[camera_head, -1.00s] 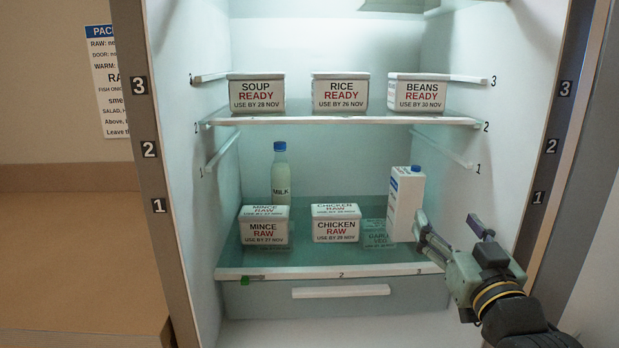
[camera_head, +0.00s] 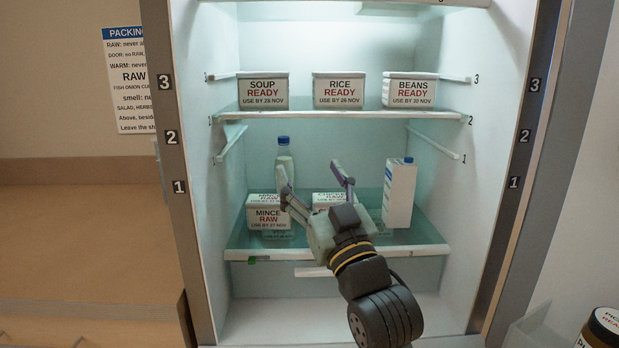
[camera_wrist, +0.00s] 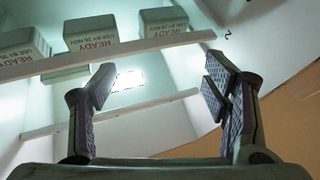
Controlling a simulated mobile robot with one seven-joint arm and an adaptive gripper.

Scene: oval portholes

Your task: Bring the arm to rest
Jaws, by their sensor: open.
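My gripper (camera_head: 318,180) is open and empty in the head view, in front of the fridge's lower shelf. Its fingers are spread, and it hides most of a white box labelled raw (camera_head: 333,199). In the wrist view my open fingers (camera_wrist: 160,95) point toward the fridge shelves, with nothing between them. My arm reaches up from the lower right of the middle in the head view.
The upper shelf (camera_head: 340,115) bears soup (camera_head: 263,91), rice (camera_head: 340,91) and beans (camera_head: 410,90) boxes. The lower shelf (camera_head: 410,250) holds a mince box (camera_head: 267,213), a milk bottle (camera_head: 284,155) and a white carton (camera_head: 399,195). A jar (camera_head: 603,328) is at bottom right. A counter (camera_head: 80,240) lies left.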

